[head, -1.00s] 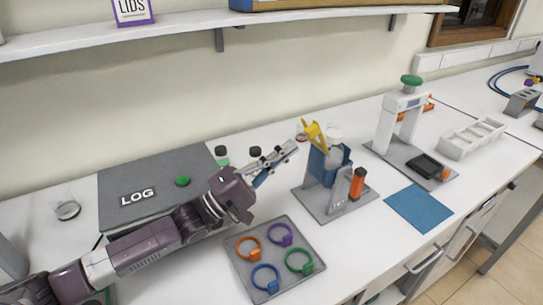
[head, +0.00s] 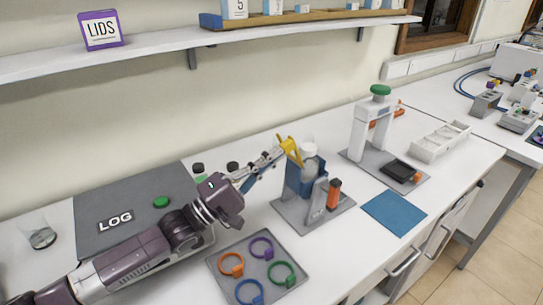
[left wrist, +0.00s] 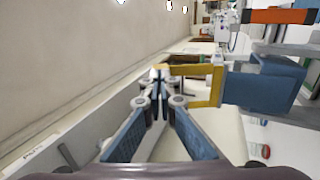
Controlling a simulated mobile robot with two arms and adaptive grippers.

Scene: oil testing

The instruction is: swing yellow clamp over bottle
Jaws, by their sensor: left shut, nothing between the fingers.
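The yellow clamp (head: 291,151) stands raised and tilted on the left side of a blue holder (head: 293,180) on a grey base. A clear bottle with a white cap (head: 308,150) stands in the holder, to the right of the clamp. My left gripper (head: 279,149) is shut and empty, its tips at the clamp's left side; I cannot tell whether they touch. In the left wrist view the shut fingertips (left wrist: 160,75) are beside the end of the yellow clamp (left wrist: 213,85). My right gripper is not in view.
An orange-handled part (head: 334,192) stands at the holder's right. A tray of coloured rings (head: 228,288) lies in front. A white press with a green knob (head: 360,130) and a blue mat (head: 394,212) are to the right. Dark-capped bottles (head: 232,167) stand behind my left arm.

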